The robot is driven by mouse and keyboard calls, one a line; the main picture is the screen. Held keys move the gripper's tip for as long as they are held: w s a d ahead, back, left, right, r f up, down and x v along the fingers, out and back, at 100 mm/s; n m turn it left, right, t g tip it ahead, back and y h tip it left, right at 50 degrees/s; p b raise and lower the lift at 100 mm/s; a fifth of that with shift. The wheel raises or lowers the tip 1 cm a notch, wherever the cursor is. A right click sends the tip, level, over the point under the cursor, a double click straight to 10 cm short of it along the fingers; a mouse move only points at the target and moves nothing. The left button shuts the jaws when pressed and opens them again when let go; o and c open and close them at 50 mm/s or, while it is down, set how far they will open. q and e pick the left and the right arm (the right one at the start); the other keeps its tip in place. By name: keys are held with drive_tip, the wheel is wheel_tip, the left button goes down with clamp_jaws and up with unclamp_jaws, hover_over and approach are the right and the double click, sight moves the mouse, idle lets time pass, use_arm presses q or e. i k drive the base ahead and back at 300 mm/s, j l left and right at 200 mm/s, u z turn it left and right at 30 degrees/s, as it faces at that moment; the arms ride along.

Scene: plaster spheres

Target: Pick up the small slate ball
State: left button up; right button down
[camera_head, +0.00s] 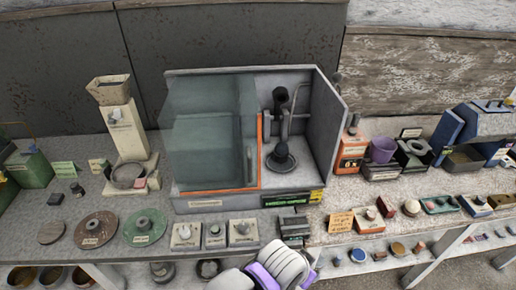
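I cannot single out the small slate ball with certainty. A small dark grey lump (77,188) sits on the left part of the bench, beside a small dark block (56,199); it is too small to tell whether it is a ball. A white and purple part of my own arm (272,268) shows at the bottom centre, in front of the bench edge. No gripper fingers can be made out, so neither gripper is seen holding or touching anything.
A glass-fronted cabinet (325,140) stands mid-bench. A tall beige stand (126,135) is left of it, with round discs (145,227) in front. Boxes with buttons (186,236) and a dark ridged block (294,226) line the front edge. A purple cup (382,150) stands right.

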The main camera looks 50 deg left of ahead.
sight(282, 149)
drive_tip(key=u, duration=1.45)
